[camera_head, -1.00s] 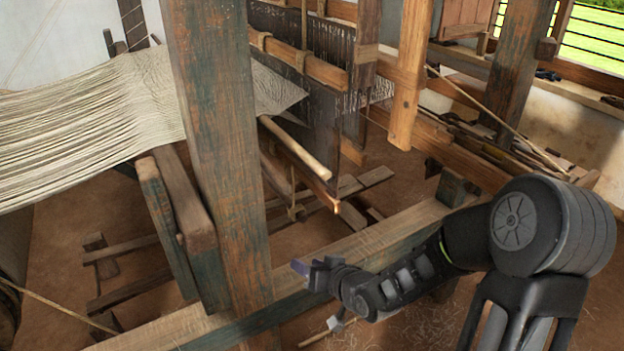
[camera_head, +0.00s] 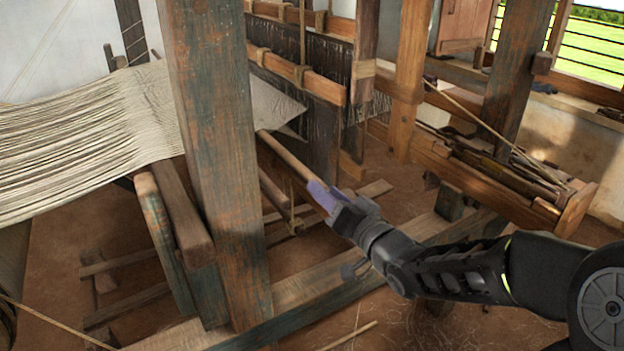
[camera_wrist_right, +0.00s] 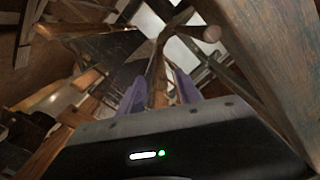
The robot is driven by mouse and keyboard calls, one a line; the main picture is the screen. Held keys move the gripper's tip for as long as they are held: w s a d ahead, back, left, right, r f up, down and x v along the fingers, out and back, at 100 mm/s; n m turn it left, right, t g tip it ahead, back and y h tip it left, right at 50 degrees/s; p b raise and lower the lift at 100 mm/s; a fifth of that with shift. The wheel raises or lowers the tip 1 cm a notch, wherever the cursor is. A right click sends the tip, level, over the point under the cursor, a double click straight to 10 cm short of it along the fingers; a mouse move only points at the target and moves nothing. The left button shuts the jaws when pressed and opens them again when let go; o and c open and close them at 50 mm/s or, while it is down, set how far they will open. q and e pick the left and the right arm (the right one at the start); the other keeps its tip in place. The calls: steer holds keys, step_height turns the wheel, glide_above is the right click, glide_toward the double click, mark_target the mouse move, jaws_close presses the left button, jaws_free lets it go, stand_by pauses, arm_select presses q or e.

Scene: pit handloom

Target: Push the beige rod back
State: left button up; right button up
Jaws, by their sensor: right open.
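The beige rod (camera_head: 285,155) slants beside the dark warp threads of the loom, its near end hidden at my right gripper (camera_head: 322,196). The gripper is open, its purple fingers at that near end. In the right wrist view the two purple fingers (camera_wrist_right: 159,92) stand apart, and a rod-like wooden piece (camera_wrist_right: 158,68) runs away between them. I cannot tell whether the fingers touch the rod. My left gripper is not in view.
A thick upright post (camera_head: 215,150) stands left of the gripper. A heavy low beam (camera_head: 300,292) crosses under my right arm. Pale cloth (camera_head: 90,115) stretches at the left. A wooden trough (camera_head: 490,175) is at the right. Loose sticks lie on the earth floor.

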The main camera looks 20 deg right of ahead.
steer(key=w, duration=0.4)
steer(key=w+a, duration=0.1)
steer(key=w, duration=0.1)
steer(key=shift+p, duration=0.3)
steer(key=shift+c, duration=0.2)
jaws_close()
stand_by(0.8)
